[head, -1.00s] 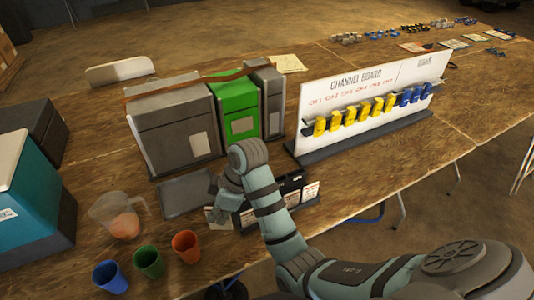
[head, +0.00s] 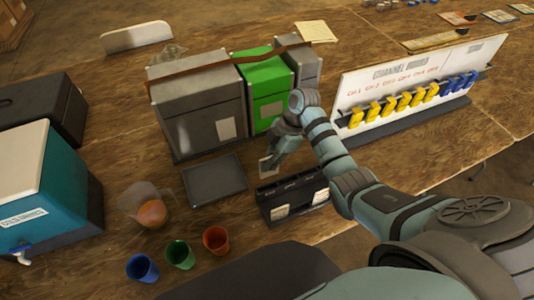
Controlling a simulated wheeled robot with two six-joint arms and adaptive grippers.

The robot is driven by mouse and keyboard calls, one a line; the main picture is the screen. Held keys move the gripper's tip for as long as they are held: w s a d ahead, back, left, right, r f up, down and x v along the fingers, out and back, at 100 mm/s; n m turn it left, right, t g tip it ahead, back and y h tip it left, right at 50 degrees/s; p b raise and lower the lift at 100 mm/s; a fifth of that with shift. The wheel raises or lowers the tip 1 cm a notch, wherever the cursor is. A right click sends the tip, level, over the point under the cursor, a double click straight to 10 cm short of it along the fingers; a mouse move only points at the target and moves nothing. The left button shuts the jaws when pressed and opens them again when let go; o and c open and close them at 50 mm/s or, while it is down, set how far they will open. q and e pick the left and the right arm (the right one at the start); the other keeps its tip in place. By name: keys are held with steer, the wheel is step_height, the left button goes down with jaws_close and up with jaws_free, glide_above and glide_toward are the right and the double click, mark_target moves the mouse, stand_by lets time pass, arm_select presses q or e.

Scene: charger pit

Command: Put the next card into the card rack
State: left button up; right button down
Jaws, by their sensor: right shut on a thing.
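The card rack (head: 292,191) is a low, dark, slotted holder on the wooden table in the head view. Pale cards (head: 281,211) show along its front face, with another at its right end. My right gripper (head: 270,157) is behind and above the rack's left end, pointing down. It is shut on a small pale card (head: 265,167), which hangs apart from the rack, between it and the grey cabinet. The fingertips are small and partly hidden by the wrist. My left gripper is out of view.
A flat dark tray (head: 215,180) lies left of the rack. Grey and green cabinets (head: 266,91) stand behind, and the channel board (head: 405,85) is at right. A clear jug (head: 147,204) and blue, green and orange cups (head: 216,239) stand at lower left.

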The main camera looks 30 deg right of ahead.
mark_target(268, 175)
steer(key=f+b, duration=0.6)
steer(key=f, duration=0.1)
steer(key=shift+w+a+f, duration=0.2)
steer(key=shift+w+f+b, duration=0.25)
steer(key=shift+f+b, duration=0.45)
steer(key=shift+f, duration=0.4)
steer(key=shift+s+f, duration=0.1)
steer(key=shift+f, duration=0.3)
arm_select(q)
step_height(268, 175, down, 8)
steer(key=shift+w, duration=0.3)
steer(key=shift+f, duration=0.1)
arm_select(e)
steer(key=c, duration=1.7)
jaws_free()
